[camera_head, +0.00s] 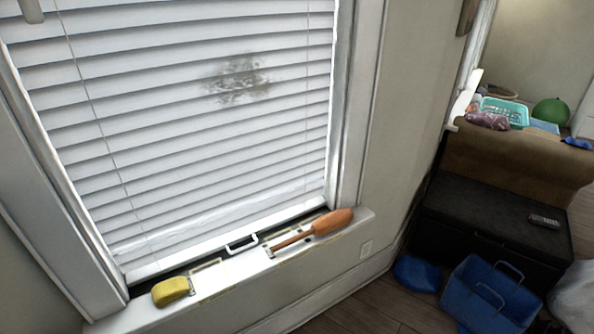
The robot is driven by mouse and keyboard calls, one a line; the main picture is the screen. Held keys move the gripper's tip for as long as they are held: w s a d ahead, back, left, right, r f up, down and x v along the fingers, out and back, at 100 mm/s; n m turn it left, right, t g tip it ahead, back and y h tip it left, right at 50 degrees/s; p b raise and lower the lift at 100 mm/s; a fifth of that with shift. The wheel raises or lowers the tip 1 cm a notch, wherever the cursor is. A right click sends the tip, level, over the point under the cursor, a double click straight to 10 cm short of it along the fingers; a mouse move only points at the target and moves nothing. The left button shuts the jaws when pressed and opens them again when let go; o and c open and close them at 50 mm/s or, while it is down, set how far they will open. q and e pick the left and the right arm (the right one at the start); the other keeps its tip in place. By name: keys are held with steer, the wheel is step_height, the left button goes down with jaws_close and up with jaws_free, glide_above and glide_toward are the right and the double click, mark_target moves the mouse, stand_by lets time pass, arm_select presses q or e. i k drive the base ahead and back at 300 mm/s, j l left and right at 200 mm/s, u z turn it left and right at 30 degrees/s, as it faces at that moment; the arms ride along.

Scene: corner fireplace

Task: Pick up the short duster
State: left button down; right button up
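An orange-brown object with a thick rounded head and a thin handle, which looks like the short duster (332,222), lies on the white window sill (240,284). Its head points right, near the sill's right end, and its handle points left toward the middle. Neither of my grippers can be made out in the head view. A small pale grey piece shows at the top left edge, and I cannot tell what it is. Nothing is seen touching the duster.
White blinds (190,150) with a dark smudge (240,82) stand behind the sill. A yellow sponge (170,291) lies at the sill's left. At right are a black chest (470,215) with a remote (544,221), a blue bag (487,297) on the floor, and a brown sofa (520,160).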

mark_target(325, 224)
steer(key=i+l+u, duration=0.15)
steer(key=l+u, duration=0.15)
steer(key=i+l+u, duration=0.15)
steer(key=l+u, duration=0.5)
steer(key=l, duration=0.2)
steer(key=i+l+u, duration=0.1)
steer(key=l+u, duration=0.2)
steer(key=l, duration=0.15)
steer(key=i+u, duration=0.1)
steer(key=i, duration=0.4)
